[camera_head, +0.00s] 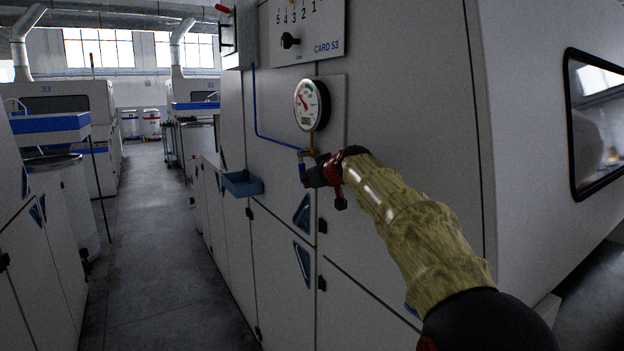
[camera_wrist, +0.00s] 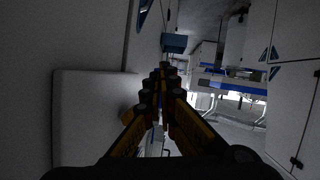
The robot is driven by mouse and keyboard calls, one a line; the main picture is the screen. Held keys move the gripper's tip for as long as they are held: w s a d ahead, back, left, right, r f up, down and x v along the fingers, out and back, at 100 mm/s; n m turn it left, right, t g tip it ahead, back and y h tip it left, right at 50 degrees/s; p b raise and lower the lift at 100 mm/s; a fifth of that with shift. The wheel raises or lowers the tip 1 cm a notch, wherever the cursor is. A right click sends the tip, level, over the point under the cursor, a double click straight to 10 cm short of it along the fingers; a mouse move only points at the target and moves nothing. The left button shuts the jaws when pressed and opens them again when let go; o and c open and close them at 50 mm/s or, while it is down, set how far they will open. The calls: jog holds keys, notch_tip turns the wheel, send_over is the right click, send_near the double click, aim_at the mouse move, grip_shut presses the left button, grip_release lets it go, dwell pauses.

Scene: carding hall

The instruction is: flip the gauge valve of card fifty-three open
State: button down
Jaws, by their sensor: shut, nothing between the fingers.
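The front of card 53 (camera_head: 396,100) carries a round pressure gauge (camera_head: 306,105) with a white dial. Below the gauge is a small brass valve fitting (camera_head: 312,151), which a thin blue tube (camera_head: 262,135) meets from the left. A short blue piece (camera_head: 302,168), perhaps the valve lever, points down beside the fitting, partly hidden by my gripper (camera_head: 309,176). My gripper is shut and empty, right at the valve; I cannot tell whether it touches the lever. In the wrist view my gripper (camera_wrist: 161,72) has its fingers together, and the valve cannot be made out.
A panel with a black selector knob (camera_head: 290,40) sits above the gauge. A blue tray (camera_head: 242,183) juts from the card's front at lower left. The aisle (camera_head: 150,240) to the left is clear, with other machines beyond.

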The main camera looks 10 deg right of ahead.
jog(key=shift+w+a+f, duration=0.15)
jog(key=shift+w+f, duration=0.25)
jog(key=shift+w, duration=0.05)
dwell(0.3)
dwell(0.3)
